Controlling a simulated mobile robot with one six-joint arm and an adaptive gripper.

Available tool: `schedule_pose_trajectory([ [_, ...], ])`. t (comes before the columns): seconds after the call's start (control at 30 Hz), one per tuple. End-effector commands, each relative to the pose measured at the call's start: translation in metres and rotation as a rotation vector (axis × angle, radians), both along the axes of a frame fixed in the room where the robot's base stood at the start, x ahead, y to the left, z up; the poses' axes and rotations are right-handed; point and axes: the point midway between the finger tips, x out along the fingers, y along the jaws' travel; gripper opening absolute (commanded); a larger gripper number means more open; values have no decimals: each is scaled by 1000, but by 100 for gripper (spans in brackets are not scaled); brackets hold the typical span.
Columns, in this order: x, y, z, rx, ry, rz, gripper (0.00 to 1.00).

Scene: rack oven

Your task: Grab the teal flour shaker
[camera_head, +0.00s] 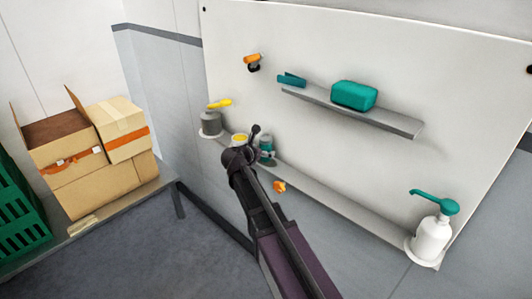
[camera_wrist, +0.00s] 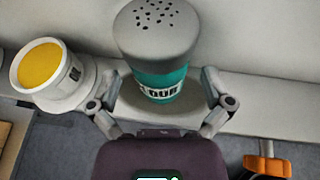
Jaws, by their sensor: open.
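The teal flour shaker (camera_wrist: 160,75) stands upright on the lower shelf in the wrist view, with a grey perforated top and a label whose visible letters end in "OUR". It also shows in the head view (camera_head: 267,152), partly hidden behind my arm. My gripper (camera_wrist: 160,99) is open, with one finger on each side of the shaker's lower body. I cannot tell whether either finger touches it. In the head view my gripper (camera_head: 252,142) is at the shelf in front of the shaker, its fingers mostly hidden.
A white container with yellow contents (camera_wrist: 50,70) stands close left of the shaker. An orange knob (camera_wrist: 267,165) is below right. A grey pot (camera_head: 210,123) and white pump bottle (camera_head: 432,238) stand near the shelf ends. An upper shelf (camera_head: 350,112) holds a teal block (camera_head: 354,96).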

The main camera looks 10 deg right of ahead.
Motion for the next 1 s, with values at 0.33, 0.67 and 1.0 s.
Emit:
schedule_pose_trajectory([
  [0.33, 12, -11, -6, 0, 0, 0, 100],
  [0.67, 12, -11, -6, 0, 0, 0, 100],
  [1.0, 11, -11, -6, 0, 0, 0, 32],
])
